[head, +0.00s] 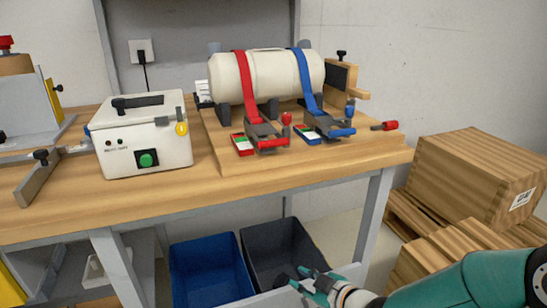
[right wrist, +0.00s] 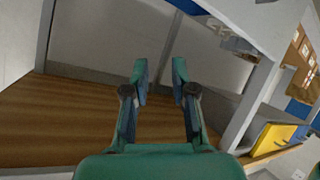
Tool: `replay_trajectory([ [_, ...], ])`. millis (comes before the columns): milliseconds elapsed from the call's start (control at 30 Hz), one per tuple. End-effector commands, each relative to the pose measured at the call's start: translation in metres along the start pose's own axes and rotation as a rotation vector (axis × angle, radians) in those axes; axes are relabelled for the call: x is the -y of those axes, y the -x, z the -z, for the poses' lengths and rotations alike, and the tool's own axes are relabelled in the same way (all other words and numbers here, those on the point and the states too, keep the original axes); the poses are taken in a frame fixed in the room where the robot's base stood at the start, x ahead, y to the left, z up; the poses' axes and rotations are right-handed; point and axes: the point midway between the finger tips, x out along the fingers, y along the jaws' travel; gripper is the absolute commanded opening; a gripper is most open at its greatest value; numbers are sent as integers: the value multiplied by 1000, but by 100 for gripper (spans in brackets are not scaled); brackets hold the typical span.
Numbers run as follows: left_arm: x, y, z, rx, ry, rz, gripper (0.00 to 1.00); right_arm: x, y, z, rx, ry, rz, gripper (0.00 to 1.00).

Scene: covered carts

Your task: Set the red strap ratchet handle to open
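The red strap (head: 246,76) runs over a cream cylinder (head: 275,74) lying on the workbench. Its grey ratchet (head: 262,129) sits in front of the cylinder, with the red handle (head: 272,143) at its front end. The handle looks low, close to the board; its exact setting is hard to tell. A small red, white and green plate (head: 242,145) lies beside the ratchet. My right gripper (head: 296,281) is below the bench front, well apart from the handle. In the right wrist view its two fingers (right wrist: 160,78) are spread and empty. My left gripper is out of view.
A blue strap (head: 305,78) with its own ratchet (head: 328,125) stands close on the right. A white box with a green button (head: 147,158) is on the left. The bench's front edge (head: 300,177) lies above my right gripper. Blue (head: 209,262) and dark (head: 262,237) bins are underneath.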

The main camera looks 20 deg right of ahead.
Motion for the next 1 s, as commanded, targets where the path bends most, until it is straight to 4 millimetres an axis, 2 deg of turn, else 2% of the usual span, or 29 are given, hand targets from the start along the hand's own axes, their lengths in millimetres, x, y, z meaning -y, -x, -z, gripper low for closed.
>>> replay_trajectory([
  [33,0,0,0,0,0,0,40,-30,22,35,-90,146,-75,26],
  [100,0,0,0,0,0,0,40,-57,55,79,-196,360,-167,26],
  [200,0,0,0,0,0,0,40,-80,105,132,-307,648,-292,26],
  [333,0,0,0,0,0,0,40,-88,160,179,-392,946,-424,26],
  [400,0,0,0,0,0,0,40,-88,181,194,-415,1060,-473,26],
  [500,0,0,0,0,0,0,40,-85,199,207,-434,1160,-516,26],
  [667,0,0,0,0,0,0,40,-84,201,217,-445,1210,-534,26],
  [867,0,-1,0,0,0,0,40,-88,178,233,-448,1206,-531,26],
  [1000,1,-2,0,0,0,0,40,-92,154,250,-447,1205,-530,26],
])
